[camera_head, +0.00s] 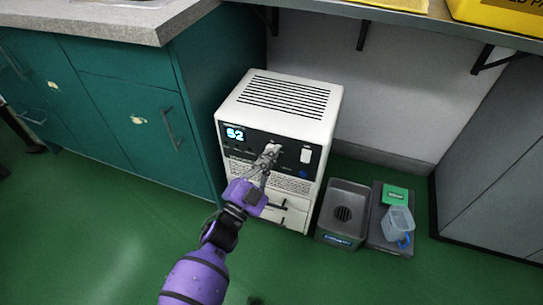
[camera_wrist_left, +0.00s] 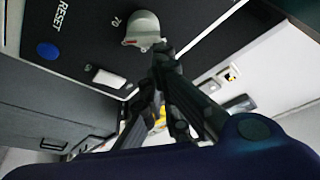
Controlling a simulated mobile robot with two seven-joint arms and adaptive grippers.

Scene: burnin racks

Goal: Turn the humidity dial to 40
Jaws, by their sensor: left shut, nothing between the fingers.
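The humidity dial is a pale grey knob (camera_wrist_left: 143,28) on the black front panel in the left wrist view, with "70" printed near it. The white machine (camera_head: 293,109) has a lit display (camera_head: 235,134) that appears to read 52. My left gripper is shut with nothing between its fingers. Its tips (camera_wrist_left: 163,55) are close to the knob in the left wrist view; I cannot tell whether they touch it. My right gripper is not in view.
A blue button (camera_wrist_left: 47,50) marked RESET and a white switch (camera_head: 306,156) are on the same panel. Green cabinets (camera_head: 110,110) stand to the left. A grey bin (camera_head: 346,191) and a tray with a clear jug (camera_head: 398,222) are on the floor at right.

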